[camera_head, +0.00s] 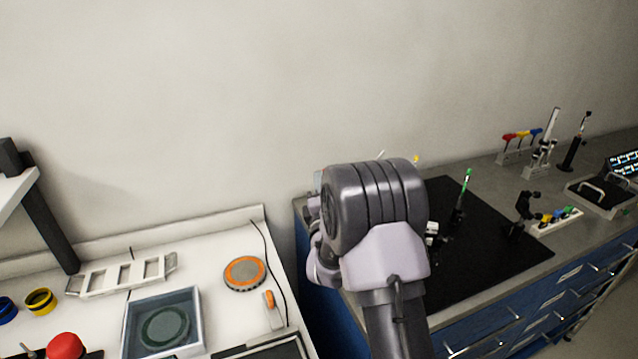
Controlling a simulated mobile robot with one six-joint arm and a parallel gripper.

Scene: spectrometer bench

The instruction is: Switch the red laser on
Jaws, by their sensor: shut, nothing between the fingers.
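I cannot pick out the red laser or its switch for certain. My arm covers the left part of the black breadboard (495,262) on the blue-drawer bench at the right, and whatever stands there is hidden. A dark post with a green top (465,183) stands on the board, with small white parts (431,232) beside my arm. A tiny yellow tip (416,159) and a white tip (381,154) show just above my arm. My gripper does not show; my own arm links hide that area.
A black mount (524,213) and a strip with coloured knobs (558,217) stand at the board's right. The left white bench holds an orange-rimmed disc (244,273) and a glass-walled box (163,322).

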